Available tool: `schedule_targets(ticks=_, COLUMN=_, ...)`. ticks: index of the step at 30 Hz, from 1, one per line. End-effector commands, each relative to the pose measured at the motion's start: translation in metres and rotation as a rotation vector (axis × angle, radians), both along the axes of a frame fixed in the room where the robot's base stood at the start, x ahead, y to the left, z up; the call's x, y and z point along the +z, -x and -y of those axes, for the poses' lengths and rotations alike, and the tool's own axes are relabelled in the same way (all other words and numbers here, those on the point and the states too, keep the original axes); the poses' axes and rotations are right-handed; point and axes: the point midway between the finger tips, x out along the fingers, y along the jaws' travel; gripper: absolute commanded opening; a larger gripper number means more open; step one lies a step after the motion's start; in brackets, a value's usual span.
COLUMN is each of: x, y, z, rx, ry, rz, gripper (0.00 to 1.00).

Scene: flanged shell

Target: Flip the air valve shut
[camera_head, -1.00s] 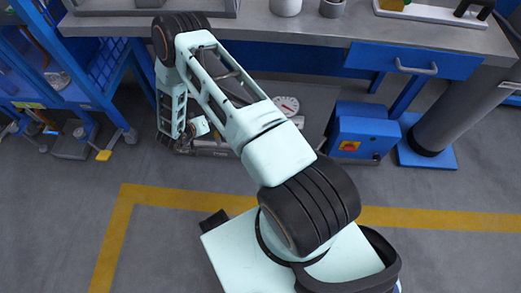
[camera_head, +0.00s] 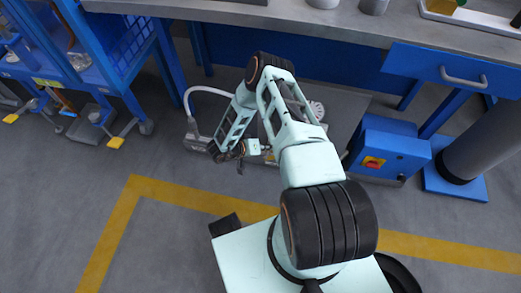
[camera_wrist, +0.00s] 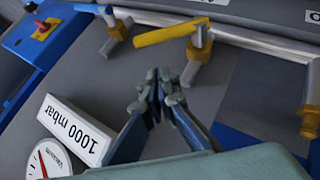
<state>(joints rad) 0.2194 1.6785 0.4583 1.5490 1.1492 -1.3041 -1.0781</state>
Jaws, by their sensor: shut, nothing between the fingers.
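In the wrist view a valve (camera_wrist: 195,65) with a long yellow lever (camera_wrist: 170,33) stands on a silver pipe, its lever lying roughly along the pipe. I cannot tell which is the air valve. My gripper (camera_wrist: 158,88) is shut and empty, below the long lever in the picture and apart from it. In the head view my gripper (camera_head: 236,156) is small beside the floor unit, partly hidden by my arm.
A sign reading 1000 mbar (camera_wrist: 75,130) and a dial gauge (camera_wrist: 47,160) stand near my gripper. A blue box with a red-yellow switch (camera_head: 388,152) is right of the unit. A workbench (camera_head: 330,22) runs behind, and a blue cart (camera_head: 100,50) stands left.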

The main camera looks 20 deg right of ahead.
Motion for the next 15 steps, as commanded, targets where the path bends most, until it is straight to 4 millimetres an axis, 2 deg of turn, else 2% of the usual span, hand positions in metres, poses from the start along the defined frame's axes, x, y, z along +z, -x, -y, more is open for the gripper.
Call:
schedule_targets(ticks=1, x=-0.012, y=0.008, z=0.003, rx=-0.002, ry=-0.002, rz=-0.005, gripper=0.00)
schedule_targets(ticks=6, x=-0.024, y=0.017, z=0.010, rx=-0.002, ry=-0.001, rz=-0.002, gripper=0.00)
schedule_targets(ticks=15, x=-0.028, y=0.020, z=0.012, rx=0.000, ry=-0.002, rz=0.000, gripper=0.00)
